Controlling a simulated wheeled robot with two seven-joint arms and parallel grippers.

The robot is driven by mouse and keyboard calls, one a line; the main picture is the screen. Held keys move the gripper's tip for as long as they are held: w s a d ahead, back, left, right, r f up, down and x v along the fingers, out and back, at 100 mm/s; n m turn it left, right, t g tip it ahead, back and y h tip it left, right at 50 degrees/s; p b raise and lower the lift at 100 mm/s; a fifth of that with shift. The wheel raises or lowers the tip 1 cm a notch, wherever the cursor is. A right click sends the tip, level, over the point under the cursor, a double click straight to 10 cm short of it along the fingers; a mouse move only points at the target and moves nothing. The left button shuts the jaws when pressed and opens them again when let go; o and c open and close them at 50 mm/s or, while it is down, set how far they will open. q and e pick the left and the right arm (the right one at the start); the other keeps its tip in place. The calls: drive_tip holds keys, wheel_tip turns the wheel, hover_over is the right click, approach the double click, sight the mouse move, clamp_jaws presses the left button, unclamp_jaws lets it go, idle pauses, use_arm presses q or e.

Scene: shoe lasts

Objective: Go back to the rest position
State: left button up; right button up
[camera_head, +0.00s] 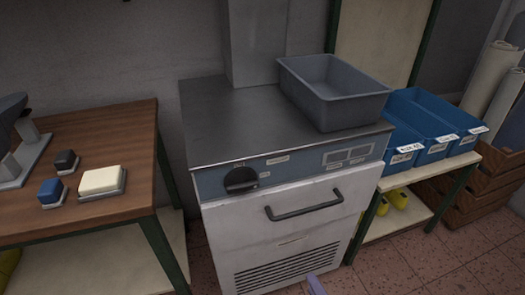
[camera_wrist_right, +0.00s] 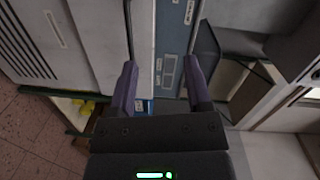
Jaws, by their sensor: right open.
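My right gripper (camera_wrist_right: 163,85) shows in the right wrist view with its two purple fingers apart and nothing between them. In the head view only a small purple tip of the right gripper (camera_head: 316,285) shows at the bottom edge, in front of the white cabinet's lower front. The rest of that gripper is outside the head view. My left gripper is not in view.
A machine cabinet (camera_head: 295,235) with a steel top, black knob and handle stands ahead. A grey bin (camera_head: 335,90) sits on it. Blue bins (camera_head: 437,150) stand on a right shelf. A wooden table (camera_head: 100,205) at left holds several blocks.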

drive_tip(key=s+d+f+n+g+h, duration=0.3)
drive_tip(key=s+d+f+n+g, duration=0.15)
drive_tip(key=d+f, duration=0.4)
drive_tip(key=s+d+f+n+g+h, duration=0.25)
drive_tip(key=d+f+n, duration=0.25)
drive_tip(key=d+f, duration=0.4)
drive_tip(key=s+d+f+n+g+h, duration=0.3)
drive_tip(key=s+d+g, duration=0.2)
drive_tip(key=s+d, duration=0.6)
drive_tip(key=s+d+f+n+g+h, duration=0.2)
drive_tip(key=s+d+n+g+h, duration=0.2)
drive_tip(key=s+d, duration=0.7)
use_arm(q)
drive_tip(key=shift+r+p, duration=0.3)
use_arm(e)
drive_tip(key=s+a+f+y, duration=0.1)
drive_tip(key=a+f, duration=0.1)
drive_tip(key=a, duration=0.7)
drive_tip(key=s+a+f+m+y, duration=0.1)
drive_tip(key=s+a+f+y, duration=0.1)
drive_tip(key=a, duration=0.7)
drive_tip(key=s+a+f+m+y, duration=0.1)
drive_tip(key=a+f+y, duration=0.1)
drive_tip(key=a, duration=0.8)
drive_tip(key=shift+s+f+g, duration=0.3)
drive_tip(key=shift+s+f, duration=0.1)
drive_tip(key=shift+f, duration=0.2)
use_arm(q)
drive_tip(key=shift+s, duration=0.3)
